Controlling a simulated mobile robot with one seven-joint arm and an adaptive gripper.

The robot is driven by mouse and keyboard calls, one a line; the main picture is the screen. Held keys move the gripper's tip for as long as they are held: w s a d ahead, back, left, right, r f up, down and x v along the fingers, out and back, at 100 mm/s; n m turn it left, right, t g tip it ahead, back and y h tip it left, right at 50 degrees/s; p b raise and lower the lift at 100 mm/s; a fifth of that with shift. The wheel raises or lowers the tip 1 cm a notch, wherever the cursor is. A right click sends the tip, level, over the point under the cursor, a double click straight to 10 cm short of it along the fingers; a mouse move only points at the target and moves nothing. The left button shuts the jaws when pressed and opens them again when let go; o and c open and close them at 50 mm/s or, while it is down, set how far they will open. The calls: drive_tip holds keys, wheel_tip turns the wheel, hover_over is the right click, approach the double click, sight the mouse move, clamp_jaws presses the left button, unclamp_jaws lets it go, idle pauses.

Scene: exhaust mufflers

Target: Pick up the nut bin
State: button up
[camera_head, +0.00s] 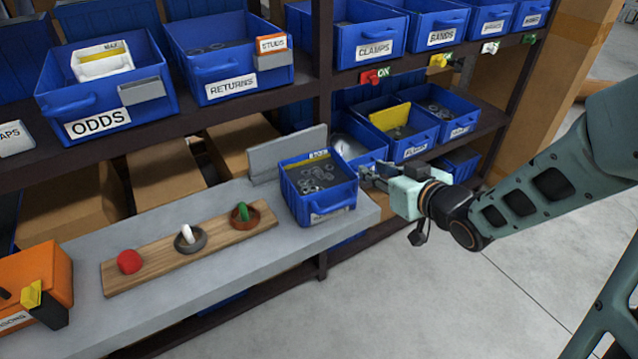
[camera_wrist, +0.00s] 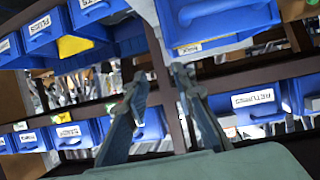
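A blue bin (camera_head: 318,205) holding loose metal rings or nuts stands upright at the right end of the grey bench; it looks like the nut bin, but its front label is too small to read. My gripper (camera_head: 367,174) is at the bin's right side, fingers pointing towards it. In the wrist view my gripper (camera_wrist: 160,73) shows two fingers spread apart with nothing between them. A large blue bin (camera_wrist: 215,20) fills the top of that view just beyond the fingertips, probably the same one. Whether a finger touches it I cannot tell.
A grey bracket (camera_head: 287,152) stands behind the bin. A wooden board (camera_head: 155,262) with a red piece and two ringed dishes lies left of it. An orange box (camera_head: 40,280) is at the far left. Racks of blue bins, including ODDS (camera_head: 90,105) and RETURNS (camera_head: 225,70), rise behind.

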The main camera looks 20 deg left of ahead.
sight(346, 163)
drive_tip(key=shift+s+a+b+x, duration=0.25)
drive_tip(key=shift+b+x, duration=0.1)
drive_tip(key=shift+x, duration=1.45)
drive_tip(key=shift+s+a+b+x, duration=0.25)
drive_tip(key=shift+b+x, duration=0.15)
drive_tip(key=shift+x, duration=1.4)
drive_tip(key=shift+s+a+b+x, duration=0.25)
drive_tip(key=shift+b+x, duration=0.1)
drive_tip(key=shift+x, duration=1.5)
drive_tip(key=shift+f, duration=0.1)
drive_tip(key=shift+c, duration=0.4)
clamp_jaws()
